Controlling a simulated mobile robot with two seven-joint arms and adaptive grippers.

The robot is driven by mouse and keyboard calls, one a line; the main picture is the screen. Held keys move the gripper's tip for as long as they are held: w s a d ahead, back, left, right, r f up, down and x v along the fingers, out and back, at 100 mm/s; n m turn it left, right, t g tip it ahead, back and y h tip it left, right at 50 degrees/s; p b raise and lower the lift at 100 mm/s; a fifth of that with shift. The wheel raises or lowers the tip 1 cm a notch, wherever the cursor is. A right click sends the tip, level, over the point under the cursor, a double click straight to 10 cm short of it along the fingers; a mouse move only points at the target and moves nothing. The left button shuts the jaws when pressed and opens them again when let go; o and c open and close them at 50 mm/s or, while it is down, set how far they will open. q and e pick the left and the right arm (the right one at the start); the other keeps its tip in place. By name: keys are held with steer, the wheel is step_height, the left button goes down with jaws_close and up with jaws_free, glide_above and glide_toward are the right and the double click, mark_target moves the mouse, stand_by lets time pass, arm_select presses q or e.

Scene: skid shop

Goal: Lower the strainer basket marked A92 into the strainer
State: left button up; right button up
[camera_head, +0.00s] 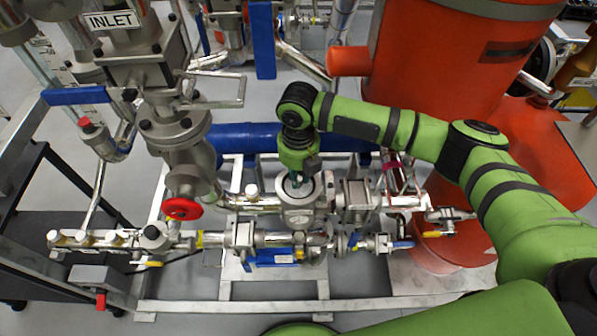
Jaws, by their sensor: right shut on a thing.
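My right arm comes in from the right and reaches down to the metal strainer (303,214) in the middle of the pipe skid. My right gripper (297,181) points down at the strainer's round open top and is shut on the strainer basket. The basket is mostly hidden by the gripper and the strainer's rim, and no A92 mark can be read. How deep the basket sits in the opening cannot be told. My left gripper is not in view.
Pipes and valves crowd the strainer on both sides, with a red handwheel (182,208) to the left. A blue pipe (245,137) runs behind. A large orange tank (455,75) stands at the back right. A dark cart (50,215) is at the left.

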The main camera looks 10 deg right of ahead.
steer(key=shift+f, duration=0.4)
steer(key=shift+f+b, duration=0.4)
steer(key=shift+f, duration=0.45)
stand_by(0.7)
steer(key=o, duration=0.9)
steer(key=shift+o, duration=0.2)
steer(key=o, duration=0.3)
